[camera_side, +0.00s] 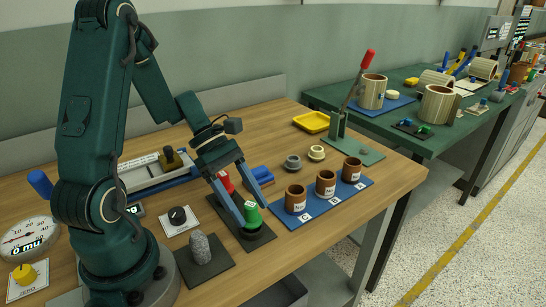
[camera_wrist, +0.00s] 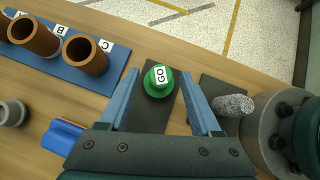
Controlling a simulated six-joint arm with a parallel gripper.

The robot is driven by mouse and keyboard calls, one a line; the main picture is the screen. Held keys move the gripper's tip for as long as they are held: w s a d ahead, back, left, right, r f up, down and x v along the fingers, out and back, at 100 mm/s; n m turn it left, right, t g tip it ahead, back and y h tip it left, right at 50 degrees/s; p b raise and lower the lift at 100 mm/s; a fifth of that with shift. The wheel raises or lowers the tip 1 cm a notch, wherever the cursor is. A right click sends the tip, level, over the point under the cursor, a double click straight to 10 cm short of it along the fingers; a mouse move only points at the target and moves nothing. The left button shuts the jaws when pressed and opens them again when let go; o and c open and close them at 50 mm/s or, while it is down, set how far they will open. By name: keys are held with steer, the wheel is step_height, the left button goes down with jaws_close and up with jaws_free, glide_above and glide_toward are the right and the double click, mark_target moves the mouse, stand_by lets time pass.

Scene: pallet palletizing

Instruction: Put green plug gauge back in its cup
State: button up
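My gripper (camera_side: 247,204) is open, with one blue finger on each side of the gauge. In the wrist view, gaps show between both fingers (camera_wrist: 160,84) and the gauge. Three brown cups stand in a row on a blue mat (camera_side: 332,206): a near cup (camera_side: 296,199), a middle cup (camera_side: 326,184) and a far cup (camera_side: 351,170). I cannot tell which cup belongs to the gauge.
A red object (camera_side: 226,181) is partly hidden behind my gripper. A grey rough cylinder (camera_side: 200,247) stands on another dark mat, close to one finger in the wrist view (camera_wrist: 233,104).

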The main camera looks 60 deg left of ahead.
steer(key=s+d+r+m+t+y, duration=0.1)
steer(key=s+d+r+m+y, duration=0.1)
steer(key=m, duration=0.8)
steer(key=s+d+r+m+t+y, duration=0.2)
steer(key=s+r+m+y, duration=0.3)
steer(key=r+m, duration=0.4)
steer(key=shift+d+r+m+y, duration=0.15)
steer(key=shift+d+m+y, duration=0.3)
steer(key=shift+m, duration=0.65)
